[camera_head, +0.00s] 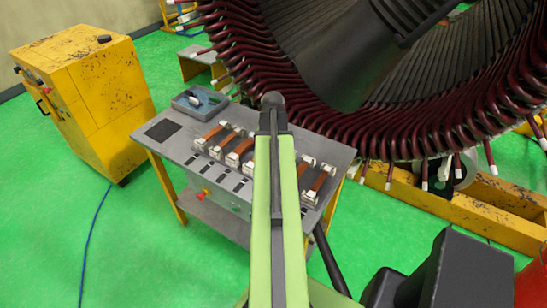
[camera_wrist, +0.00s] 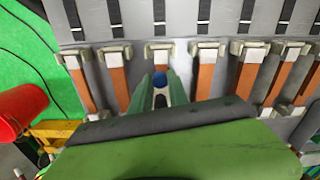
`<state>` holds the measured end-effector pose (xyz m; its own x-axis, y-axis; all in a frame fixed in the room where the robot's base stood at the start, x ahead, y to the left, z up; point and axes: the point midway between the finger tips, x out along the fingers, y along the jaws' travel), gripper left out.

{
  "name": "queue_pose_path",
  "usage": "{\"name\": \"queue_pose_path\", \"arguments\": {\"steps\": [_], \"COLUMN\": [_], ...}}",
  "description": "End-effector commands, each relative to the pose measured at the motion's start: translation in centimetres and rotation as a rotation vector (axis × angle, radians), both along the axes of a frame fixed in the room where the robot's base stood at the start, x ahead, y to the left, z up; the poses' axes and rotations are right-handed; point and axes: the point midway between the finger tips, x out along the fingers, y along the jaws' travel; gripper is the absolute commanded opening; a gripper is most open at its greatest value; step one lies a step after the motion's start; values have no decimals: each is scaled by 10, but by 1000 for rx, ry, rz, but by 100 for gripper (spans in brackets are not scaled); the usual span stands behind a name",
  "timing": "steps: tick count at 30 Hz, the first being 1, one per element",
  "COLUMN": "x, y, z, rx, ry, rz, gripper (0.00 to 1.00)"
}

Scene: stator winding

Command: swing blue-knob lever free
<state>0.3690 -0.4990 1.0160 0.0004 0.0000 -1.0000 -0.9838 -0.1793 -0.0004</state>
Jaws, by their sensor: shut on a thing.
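In the wrist view my gripper (camera_wrist: 160,82) points at the row of clamped bars, its two green fingers close together. A small blue knob (camera_wrist: 160,101) shows between the fingers, and they are shut on it. The rest of its lever is mostly hidden by the fingers and my wrist. A pale clamp block (camera_wrist: 158,49) lies just beyond the fingertips. In the head view my green arm covers the middle of the workbench (camera_head: 165,152), and the gripper and knob are hidden behind it.
Several orange-brown bars (camera_wrist: 205,74) with pale end clamps stand close on both sides of my gripper. A grey tray (camera_head: 200,101) sits at the bench's back left. A yellow cabinet (camera_head: 92,85) stands left. The large stator (camera_head: 440,110) with dark red coil ends rises behind the bench.

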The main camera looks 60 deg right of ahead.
Motion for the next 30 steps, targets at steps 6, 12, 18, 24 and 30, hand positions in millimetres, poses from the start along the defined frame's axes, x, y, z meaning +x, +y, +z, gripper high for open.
{"name": "queue_pose_path", "arguments": {"steps": [6,12,18,24,30], "x": [5,11,18,24,29], "y": [7,11,14,16,17], "z": [0,0,0,0,0], "rx": [0,0,0,0,0], "ry": [1,1,1,1,1], "rz": [-202,-393,-579,-745,-870], "gripper": [0,0,0,0,0]}}
